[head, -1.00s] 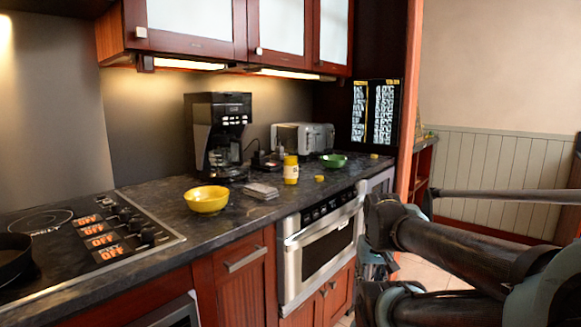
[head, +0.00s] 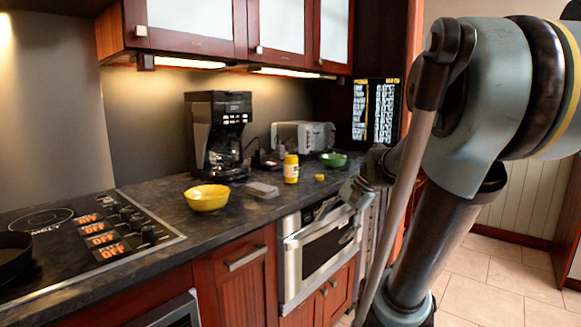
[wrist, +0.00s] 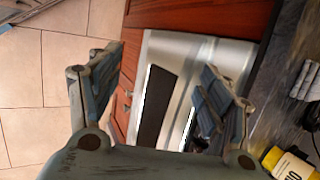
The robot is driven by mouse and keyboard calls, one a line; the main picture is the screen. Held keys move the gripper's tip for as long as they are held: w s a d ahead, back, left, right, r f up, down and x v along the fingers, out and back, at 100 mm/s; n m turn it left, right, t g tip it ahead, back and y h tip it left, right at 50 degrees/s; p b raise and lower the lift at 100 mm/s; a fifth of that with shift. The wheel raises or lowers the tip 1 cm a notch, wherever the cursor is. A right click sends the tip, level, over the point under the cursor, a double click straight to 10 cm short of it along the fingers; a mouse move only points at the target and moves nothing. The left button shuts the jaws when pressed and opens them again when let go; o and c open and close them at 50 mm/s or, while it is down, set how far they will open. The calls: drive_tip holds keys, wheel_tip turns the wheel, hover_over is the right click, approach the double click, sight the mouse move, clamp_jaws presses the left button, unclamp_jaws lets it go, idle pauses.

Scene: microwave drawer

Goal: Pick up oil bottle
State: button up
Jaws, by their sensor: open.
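A yellow bottle (head: 291,169) with a yellow cap and pale label stands upright on the dark counter; I take it as the oil bottle. In the wrist view the bottle (wrist: 290,165) is partly cut off at the lower right corner, outside my fingers. My gripper (head: 352,192) is in front of the counter edge, right of the bottle and apart from it. In the wrist view my gripper (wrist: 160,88) is open and empty, with the steel microwave drawer front behind its fingers.
A yellow bowl (head: 207,198), a grey flat item (head: 261,190) and a small yellow object (head: 320,177) lie near the bottle. A coffee maker (head: 218,135), toaster (head: 303,136) and green bowl (head: 334,159) stand behind. The microwave drawer (head: 322,240) is below the counter edge.

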sight(291, 158)
drive_tip(key=w+r+m+y, duration=0.3)
drive_tip(key=w+r, duration=0.1)
drive_tip(key=w, duration=0.4)
drive_tip(key=w+r+m+y, duration=0.3)
drive_tip(key=w+r, duration=0.1)
drive_tip(key=w, duration=0.4)
drive_tip(key=w+a+r+m+g+y, duration=0.1)
drive_tip(key=w+r+m+y, duration=0.1)
drive_tip(key=w+r, duration=0.3)
drive_tip(key=shift+w+m+y, duration=0.4)
drive_tip(key=shift+w+y, duration=0.3)
drive_tip(key=shift+w, duration=1.1)
drive_tip(key=w+d+y, duration=0.1)
drive_tip(key=w+d+m, duration=0.1)
drive_tip(key=w, duration=0.1)
drive_tip(key=w+d+r+y, duration=0.1)
drive_tip(key=w, duration=0.1)
drive_tip(key=shift+w+d+m+g+y, duration=0.25)
drive_tip(key=shift+d+m+g+y, duration=0.05)
drive_tip(key=shift+g, duration=0.1)
drive_tip(key=a, duration=1.7)
drive_tip(key=shift+s+a+r, duration=0.15)
drive_tip(key=shift+s, duration=0.25)
drive_tip(key=c, duration=1.4)
drive_tip(key=shift+o, duration=0.2)
drive_tip(key=shift+r, duration=0.1)
